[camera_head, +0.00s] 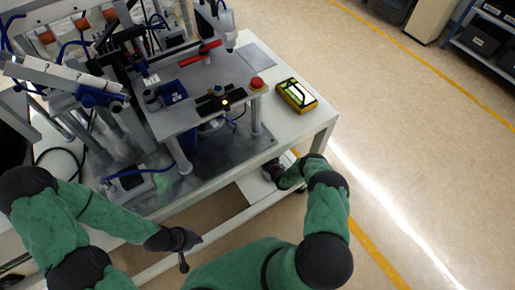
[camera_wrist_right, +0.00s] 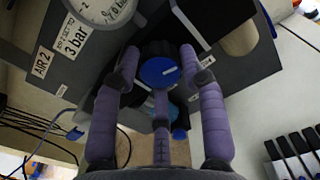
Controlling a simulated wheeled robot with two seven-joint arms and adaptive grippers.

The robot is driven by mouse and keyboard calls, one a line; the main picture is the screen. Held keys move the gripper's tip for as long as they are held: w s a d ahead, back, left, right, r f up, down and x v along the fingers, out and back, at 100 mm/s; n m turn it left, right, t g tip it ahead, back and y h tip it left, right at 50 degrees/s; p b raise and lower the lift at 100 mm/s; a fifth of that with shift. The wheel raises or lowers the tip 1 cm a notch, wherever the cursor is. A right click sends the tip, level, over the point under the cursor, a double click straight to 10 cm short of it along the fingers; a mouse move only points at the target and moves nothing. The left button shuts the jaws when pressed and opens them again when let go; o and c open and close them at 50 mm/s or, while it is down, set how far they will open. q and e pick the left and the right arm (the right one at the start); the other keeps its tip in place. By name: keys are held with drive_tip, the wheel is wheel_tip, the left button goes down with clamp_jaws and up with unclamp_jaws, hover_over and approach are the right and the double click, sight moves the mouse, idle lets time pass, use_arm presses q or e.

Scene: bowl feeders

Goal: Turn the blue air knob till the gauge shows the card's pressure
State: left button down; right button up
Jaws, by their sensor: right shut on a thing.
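In the head view my right gripper (camera_head: 274,170) is low at the table's front edge, where the knob is hidden. My left gripper (camera_head: 190,252) is empty, with fingers apart, in front of the table.
An "AIR 2" label (camera_wrist_right: 42,63) is on the panel left of the card. Dark-handled tools (camera_wrist_right: 292,148) stand at the lower right. On the table (camera_head: 305,130) are a yellow device (camera_head: 296,95), a red button (camera_head: 257,84) and machinery. Floor at right is clear.

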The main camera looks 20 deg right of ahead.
drive_tip(key=n+b, duration=0.2)
drive_tip(key=n, duration=2.1)
idle(0.5)
drive_tip(key=o, duration=1.1)
drive_tip(key=shift+o, duration=0.2)
drive_tip(key=s+d, duration=0.1)
drive_tip(key=s, duration=1)
drive_tip(key=shift+s+d, duration=0.35)
drive_tip(key=shift+s, duration=0.05)
